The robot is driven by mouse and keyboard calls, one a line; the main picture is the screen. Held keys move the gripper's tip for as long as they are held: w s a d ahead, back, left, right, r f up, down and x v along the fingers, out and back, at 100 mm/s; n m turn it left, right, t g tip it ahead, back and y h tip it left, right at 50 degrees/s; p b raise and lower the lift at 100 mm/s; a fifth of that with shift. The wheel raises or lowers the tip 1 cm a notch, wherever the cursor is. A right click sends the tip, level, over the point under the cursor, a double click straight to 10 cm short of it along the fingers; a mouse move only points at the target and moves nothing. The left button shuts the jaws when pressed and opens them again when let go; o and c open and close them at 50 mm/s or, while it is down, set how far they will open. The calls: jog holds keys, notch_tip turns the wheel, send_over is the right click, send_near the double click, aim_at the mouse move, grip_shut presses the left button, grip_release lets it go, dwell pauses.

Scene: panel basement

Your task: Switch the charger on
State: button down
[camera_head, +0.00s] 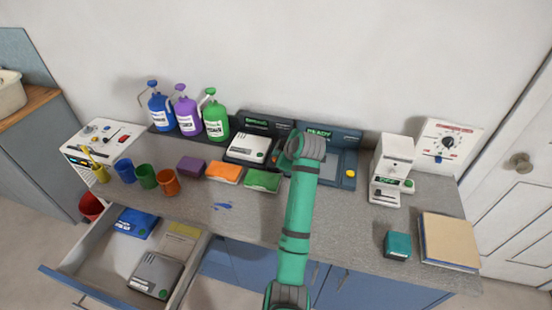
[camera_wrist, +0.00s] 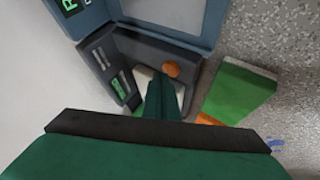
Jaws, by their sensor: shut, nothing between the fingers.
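A dark dock (camera_head: 262,118), which looks like the charger, stands at the back of the counter with a small lit green display and a white pack (camera_head: 249,147) lying in it. In the wrist view the dock (camera_wrist: 97,62) shows a round orange button (camera_wrist: 171,68) at one corner; my arm hides that corner in the head view. My gripper (camera_wrist: 163,88) is shut and empty, with its fingertips over the dock close to the button. I cannot tell whether they touch it. The fingers cover much of the white pack in the wrist view.
A blue-grey device (camera_head: 345,165) reading READY stands directly right of the dock. An orange block (camera_head: 224,172) and a green block (camera_head: 262,180) lie in front. A white machine (camera_head: 391,165) stands further right. An open drawer (camera_head: 98,265) juts out at the left front.

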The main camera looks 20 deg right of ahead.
jog(key=shift+r, duration=3.05)
